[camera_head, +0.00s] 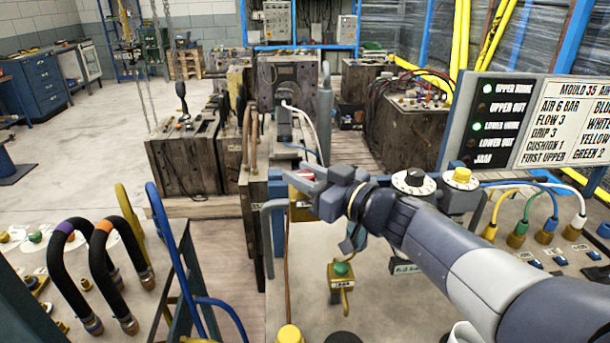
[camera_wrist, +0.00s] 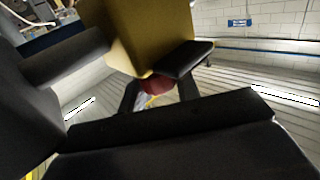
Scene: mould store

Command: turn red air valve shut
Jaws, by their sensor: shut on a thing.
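The red air valve (camera_head: 305,174) shows as a small red and pale piece at the tip of my gripper (camera_head: 300,184) in the head view. Its yellow body (camera_head: 302,212) is partly visible just below. In the wrist view, the yellow body (camera_wrist: 150,35) fills the top middle, with a rounded red part (camera_wrist: 157,86) under it, close to the dark fingers. My gripper is shut on the red valve. The fingers hide most of the handle, so I cannot tell its angle.
A yellow valve with a green knob (camera_head: 342,268) stands in front. A black dial (camera_head: 413,180) and a yellow knob (camera_head: 462,176) sit beside my arm. Curved hoses (camera_head: 110,265) rise at left. A lettered indicator board (camera_head: 497,122) stands at right. Open floor lies at far left.

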